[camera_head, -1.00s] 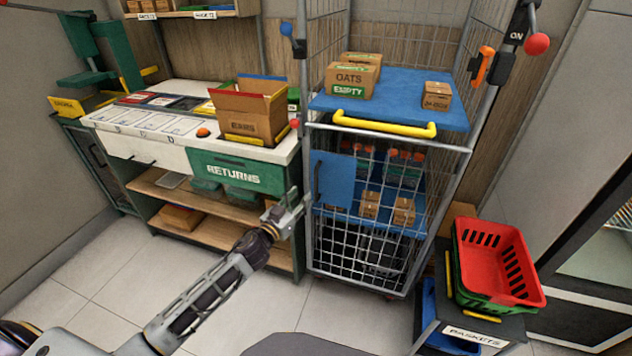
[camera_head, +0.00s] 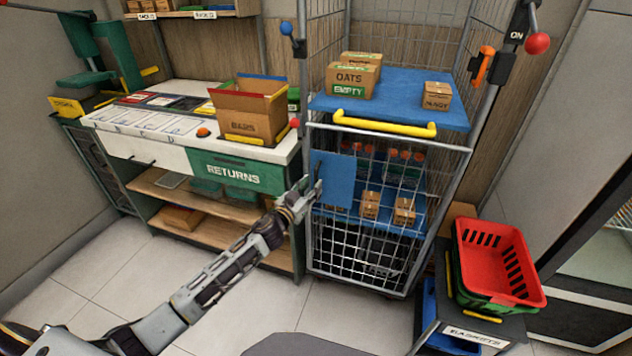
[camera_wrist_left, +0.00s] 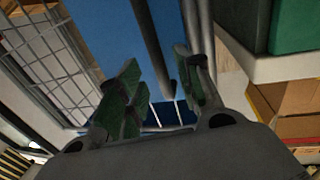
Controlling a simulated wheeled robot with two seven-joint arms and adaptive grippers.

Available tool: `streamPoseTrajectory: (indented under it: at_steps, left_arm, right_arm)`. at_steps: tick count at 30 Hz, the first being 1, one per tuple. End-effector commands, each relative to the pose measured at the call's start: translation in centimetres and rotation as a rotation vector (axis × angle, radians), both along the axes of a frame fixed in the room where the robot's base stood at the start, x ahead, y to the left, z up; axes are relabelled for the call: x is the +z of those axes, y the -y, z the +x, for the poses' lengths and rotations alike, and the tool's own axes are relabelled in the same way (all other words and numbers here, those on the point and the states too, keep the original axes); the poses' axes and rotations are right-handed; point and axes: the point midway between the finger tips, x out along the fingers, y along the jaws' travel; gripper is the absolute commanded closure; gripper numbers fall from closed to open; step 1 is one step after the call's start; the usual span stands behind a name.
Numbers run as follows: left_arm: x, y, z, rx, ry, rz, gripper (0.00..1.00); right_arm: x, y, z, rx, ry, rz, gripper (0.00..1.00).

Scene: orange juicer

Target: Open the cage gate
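The cage gate (camera_head: 352,262) is the wire-mesh front of the tall metal roll cage, below the yellow bar, and it looks closed. A blue plate (camera_head: 340,184) sits on its left part, with a dark upright handle (camera_head: 318,167) at the plate's left side. My left gripper (camera_head: 312,189) is at this handle. In the left wrist view, my left gripper (camera_wrist_left: 163,92) has its green-padded fingers apart, with the dark handle bar (camera_wrist_left: 148,38) between them. I cannot tell whether either finger touches it. My right gripper is not in view.
A white-topped returns counter (camera_head: 240,172) stands just left of the cage. A stack of baskets (camera_head: 495,262) stands at the right. Boxes stand on the blue shelf (camera_head: 395,108) behind the yellow bar (camera_head: 385,124). The tiled floor before the cage is mostly clear.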

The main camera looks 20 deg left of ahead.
Motion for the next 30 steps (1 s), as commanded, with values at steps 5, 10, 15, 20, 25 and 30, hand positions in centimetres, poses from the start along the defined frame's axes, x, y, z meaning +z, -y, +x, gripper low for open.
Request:
streamPoseTrajectory:
  at_steps: [5,10,15,20,25,30]
  left_arm:
    - [0.1,0.3,1.3,0.001,0.001,0.002,0.65]
    - [0.1,0.5,2.5,0.001,0.001,0.001,0.65]
    - [0.0,0.8,3.4,0.000,0.001,0.001,0.65]
    - [0.0,0.9,3.8,0.000,0.000,0.000,0.65]
    - [0.0,0.9,3.9,0.000,0.000,0.000,0.65]
    - [0.0,0.9,3.9,0.000,0.000,0.000,0.65]
  right_arm:
    - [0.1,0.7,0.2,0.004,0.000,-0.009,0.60]
    - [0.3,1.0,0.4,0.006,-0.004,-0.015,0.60]
    - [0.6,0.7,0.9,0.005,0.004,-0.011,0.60]
    - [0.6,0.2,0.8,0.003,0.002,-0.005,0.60]
    - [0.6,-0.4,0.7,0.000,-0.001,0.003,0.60]
    - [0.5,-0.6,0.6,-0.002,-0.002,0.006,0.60]
